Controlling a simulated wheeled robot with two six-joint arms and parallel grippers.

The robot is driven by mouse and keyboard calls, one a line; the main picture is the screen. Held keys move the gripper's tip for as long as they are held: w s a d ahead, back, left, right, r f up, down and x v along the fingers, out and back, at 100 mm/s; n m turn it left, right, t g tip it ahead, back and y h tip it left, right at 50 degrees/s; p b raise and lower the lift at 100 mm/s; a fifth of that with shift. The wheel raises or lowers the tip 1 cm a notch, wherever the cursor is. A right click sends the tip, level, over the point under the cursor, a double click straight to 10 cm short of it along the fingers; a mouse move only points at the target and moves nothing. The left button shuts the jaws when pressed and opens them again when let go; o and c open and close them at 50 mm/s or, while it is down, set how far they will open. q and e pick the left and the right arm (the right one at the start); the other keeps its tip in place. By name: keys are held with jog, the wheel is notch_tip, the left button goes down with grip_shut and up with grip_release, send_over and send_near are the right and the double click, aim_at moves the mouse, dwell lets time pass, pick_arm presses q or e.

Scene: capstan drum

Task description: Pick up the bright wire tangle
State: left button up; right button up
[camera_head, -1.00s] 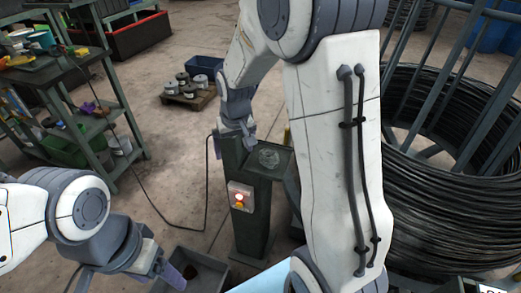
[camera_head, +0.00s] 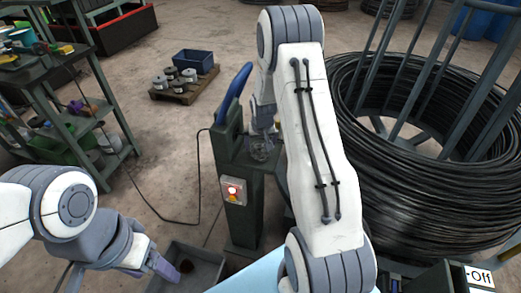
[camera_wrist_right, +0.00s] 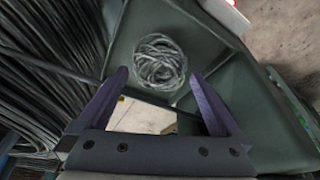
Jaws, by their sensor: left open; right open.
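The bright wire tangle (camera_head: 259,153) is a small silvery coil on the flat top of a dark green stand (camera_head: 240,215). In the right wrist view the tangle (camera_wrist_right: 160,62) lies just beyond and between my fingertips. My right gripper (camera_head: 262,138) is open and points down at the tangle; it partly covers it in the head view. In the right wrist view the gripper (camera_wrist_right: 158,76) has nothing between its fingers. My left gripper (camera_head: 168,270) is at the lower left, away from the stand, beside a grey bin.
A large black wire coil (camera_head: 420,200) with grey bars stands right of the stand. A blue lever (camera_head: 233,93) rises beside the stand top. The grey bin (camera_head: 207,268) sits in front. A pallet of spools (camera_head: 180,83) and a tool bench (camera_head: 60,80) stand farther back left.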

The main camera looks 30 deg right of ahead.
jog(key=shift+x, duration=0.95)
jog(key=shift+c, duration=0.3)
jog(key=shift+w, duration=0.1)
jog(key=c, duration=1.2)
jog(key=shift+r, duration=0.15)
